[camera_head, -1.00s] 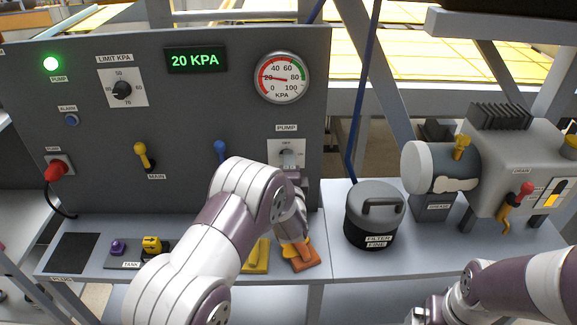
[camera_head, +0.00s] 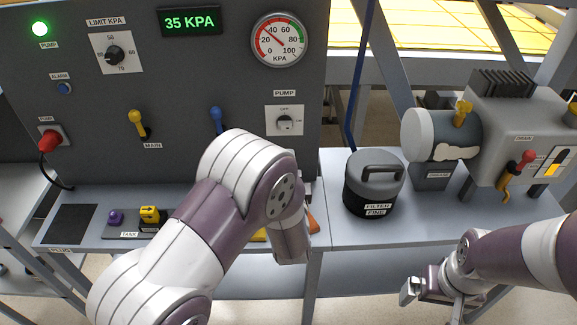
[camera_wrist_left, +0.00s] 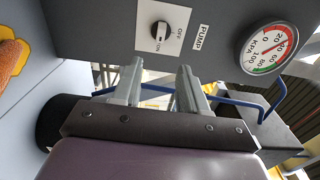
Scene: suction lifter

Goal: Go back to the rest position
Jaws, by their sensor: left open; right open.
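The pump switch (camera_head: 285,122) is a knob on a white plate on the grey panel (camera_head: 180,80); it also shows in the left wrist view (camera_wrist_left: 160,32). My left arm reaches across the front of the panel in the head view, its gripper hidden there. In the left wrist view, my left gripper (camera_wrist_left: 158,88) is open and empty, its fingers apart from the switch. My right gripper (camera_head: 432,296) is open and empty at the lower right, in front of the bench edge.
A filter canister (camera_head: 373,190) stands on the bench (camera_head: 340,225) right of my left arm. A grey pump machine (camera_head: 510,125) with levers stands further right. Yellow and blue levers (camera_head: 138,122) stick out of the panel. The gauge (camera_head: 279,40) and a display reading 35 KPA (camera_head: 190,22) are above.

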